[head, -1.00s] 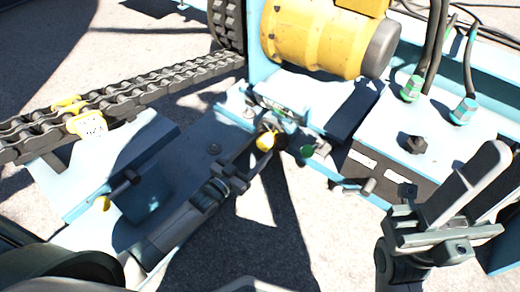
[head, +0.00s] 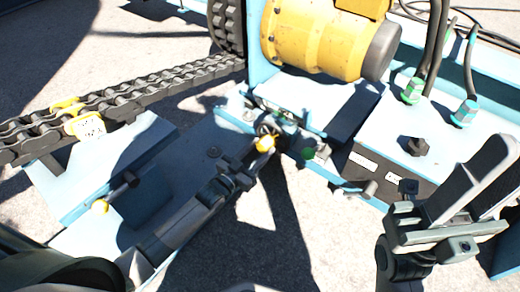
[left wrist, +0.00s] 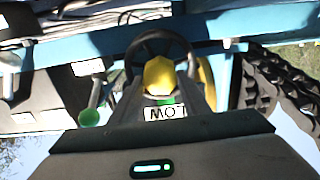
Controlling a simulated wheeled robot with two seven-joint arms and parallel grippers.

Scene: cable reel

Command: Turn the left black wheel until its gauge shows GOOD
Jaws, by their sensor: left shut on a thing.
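The left black wheel (head: 268,127) is small and partly hidden by my gripper in the head view. In the left wrist view the dark wheel rim (left wrist: 160,36) arches behind a yellow knob (left wrist: 159,76). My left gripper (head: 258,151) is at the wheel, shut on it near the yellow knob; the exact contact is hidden.
A yellow motor (head: 325,40) stands behind the wheel. A heavy chain (head: 150,88) runs to the left. Green and blue hose fittings (head: 412,90) and a black bolt (head: 418,146) stand on the blue frame at right.

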